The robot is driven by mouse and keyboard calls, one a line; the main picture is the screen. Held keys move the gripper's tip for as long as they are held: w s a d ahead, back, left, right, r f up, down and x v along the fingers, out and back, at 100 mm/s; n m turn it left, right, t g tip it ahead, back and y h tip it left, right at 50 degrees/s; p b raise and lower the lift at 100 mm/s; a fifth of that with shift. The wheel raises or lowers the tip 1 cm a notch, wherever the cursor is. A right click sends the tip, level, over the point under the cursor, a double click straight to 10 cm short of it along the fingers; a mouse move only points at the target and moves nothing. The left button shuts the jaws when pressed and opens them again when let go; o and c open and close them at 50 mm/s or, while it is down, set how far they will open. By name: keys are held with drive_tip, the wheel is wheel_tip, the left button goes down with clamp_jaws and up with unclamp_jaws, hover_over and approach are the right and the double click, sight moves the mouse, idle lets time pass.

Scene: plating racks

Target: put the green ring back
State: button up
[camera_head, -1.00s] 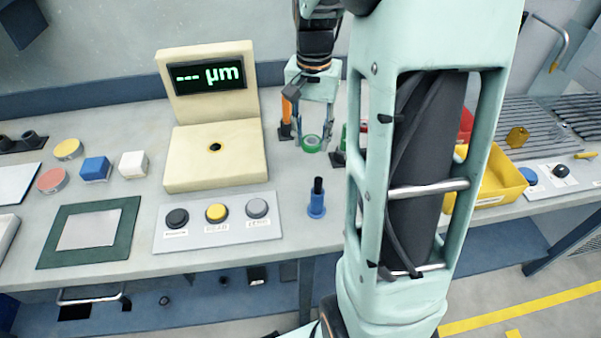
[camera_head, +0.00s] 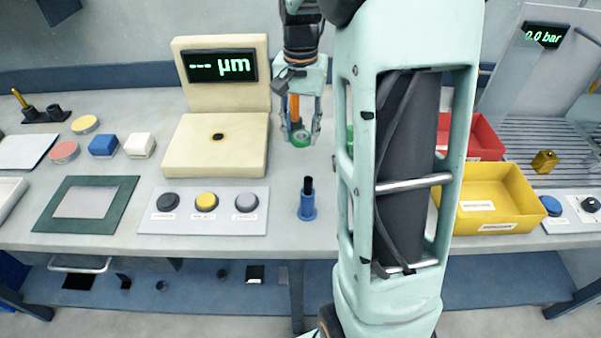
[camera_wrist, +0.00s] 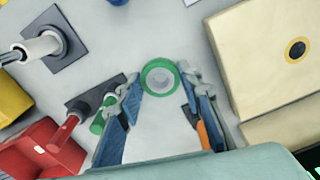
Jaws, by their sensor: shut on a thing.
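The green ring (camera_head: 301,140) is held between the fingertips of my gripper (camera_head: 302,133), over the bench right of the beige gauge. In the wrist view the ring (camera_wrist: 146,78) sits between the two fingertips (camera_wrist: 160,88), its opening facing the camera. A green post (camera_wrist: 103,115) stands on a dark square base left of the ring in the wrist view, partly covered by a finger. In the head view my arm hides most of that post (camera_head: 350,137). I cannot tell the ring's exact height above the bench.
An orange post (camera_head: 294,106) stands close behind my gripper. A blue post (camera_head: 307,198) stands in front. The beige gauge (camera_head: 215,152) is at left. A red post (camera_wrist: 62,133) and a white post (camera_wrist: 38,48) show in the wrist view. A yellow bin (camera_head: 500,205) is at right.

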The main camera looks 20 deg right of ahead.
sight(300, 172)
wheel_tip(300, 172, down, 10)
drive_tip(key=shift+w+b, duration=0.1)
drive_tip(key=shift+b, duration=0.2)
idle(0.3)
drive_tip(key=shift+f, duration=0.2)
drive_tip(key=o, duration=1)
drive_tip(key=shift+r, duration=0.1)
wheel_tip(300, 172, up, 12)
drive_tip(key=shift+r+p, duration=0.1)
drive_tip(key=shift+p, duration=0.3)
